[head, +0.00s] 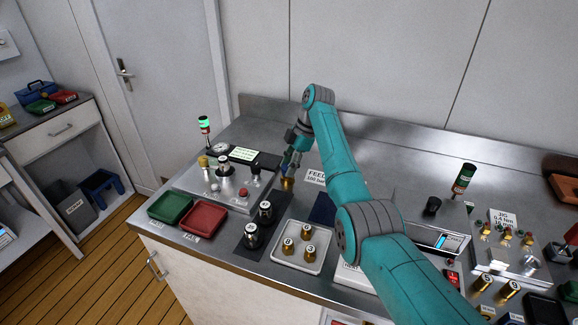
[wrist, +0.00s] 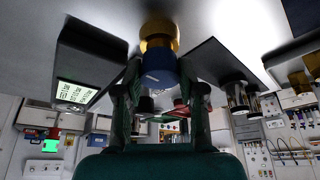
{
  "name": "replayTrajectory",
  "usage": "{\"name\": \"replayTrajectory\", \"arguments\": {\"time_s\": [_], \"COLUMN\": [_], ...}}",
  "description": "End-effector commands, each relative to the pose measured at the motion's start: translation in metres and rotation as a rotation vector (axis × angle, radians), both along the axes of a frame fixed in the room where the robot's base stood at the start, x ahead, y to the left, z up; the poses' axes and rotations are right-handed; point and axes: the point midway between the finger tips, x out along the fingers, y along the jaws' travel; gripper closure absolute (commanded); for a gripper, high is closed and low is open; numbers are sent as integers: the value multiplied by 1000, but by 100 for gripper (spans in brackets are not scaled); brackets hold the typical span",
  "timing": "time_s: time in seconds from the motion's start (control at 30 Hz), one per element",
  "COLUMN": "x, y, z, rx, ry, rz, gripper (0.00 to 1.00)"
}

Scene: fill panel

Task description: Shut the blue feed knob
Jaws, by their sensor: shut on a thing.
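The blue feed knob (wrist: 160,70) sits on a brass valve body (wrist: 157,38) in the wrist view. My gripper (wrist: 160,84) has one finger on each side of the knob and is shut on it. In the head view my gripper (head: 291,158) reaches down from the arm to the brass valve body (head: 287,183), beside the white FEED label (head: 315,177). There the knob is mostly hidden by the fingers, and its turn angle cannot be told.
A grey panel unit (head: 213,185) with a gauge, red button and green-lit lamp (head: 204,124) stands left of the valve. Green (head: 170,207) and red (head: 203,217) trays lie in front. A pale tray (head: 297,257) holds brass pieces. Bare steel counter lies behind.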

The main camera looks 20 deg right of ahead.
Motion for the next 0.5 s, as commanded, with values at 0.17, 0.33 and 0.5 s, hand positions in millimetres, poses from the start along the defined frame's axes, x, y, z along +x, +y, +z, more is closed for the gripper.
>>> {"name": "replayTrajectory", "arguments": {"time_s": [0.17,0.33,0.5], "x": [1,1,1], "y": [0,0,0], "z": [0,0,0], "rx": [-1,-1,-1], "ry": [0,-1,-1], "rz": [55,80,85], "gripper": [96,96,96]}}
